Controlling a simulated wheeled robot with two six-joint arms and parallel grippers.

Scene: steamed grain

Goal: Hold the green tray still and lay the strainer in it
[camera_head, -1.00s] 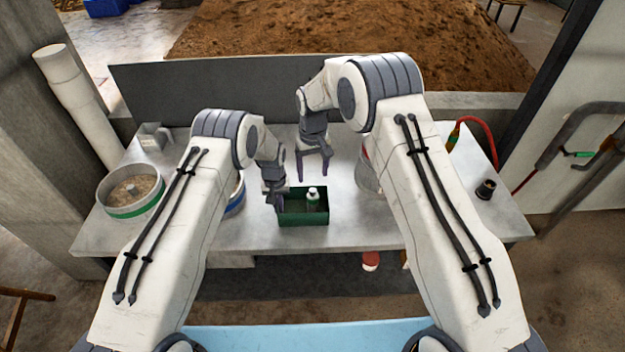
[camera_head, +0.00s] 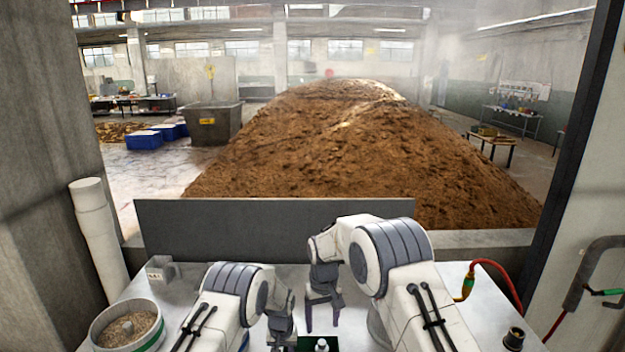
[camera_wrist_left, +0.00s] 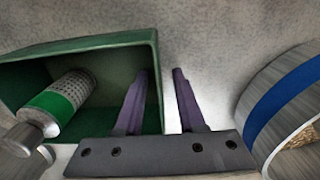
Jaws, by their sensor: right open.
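The green tray (camera_head: 303,343) is cut off by the bottom edge of the head view. The left wrist view shows its green wall (camera_wrist_left: 90,42). Inside it is a small cylinder (camera_wrist_left: 62,100) with a perforated grey part, a green band and a metal end; I cannot tell if this is the strainer. My left gripper (camera_wrist_left: 162,75) is open, one purple finger inside the tray and the other outside its side wall, with a gap visible. My right gripper (camera_head: 322,327) is open and empty, pointing down beyond the tray.
A round container of grain (camera_head: 128,330) stands at the table's left, near a small grey box (camera_head: 161,269). A blue-banded container (camera_wrist_left: 285,105) is close beside my left gripper. A dark cup (camera_head: 514,339) and red hose (camera_head: 497,275) are at right. A grey panel (camera_head: 270,227) backs the table.

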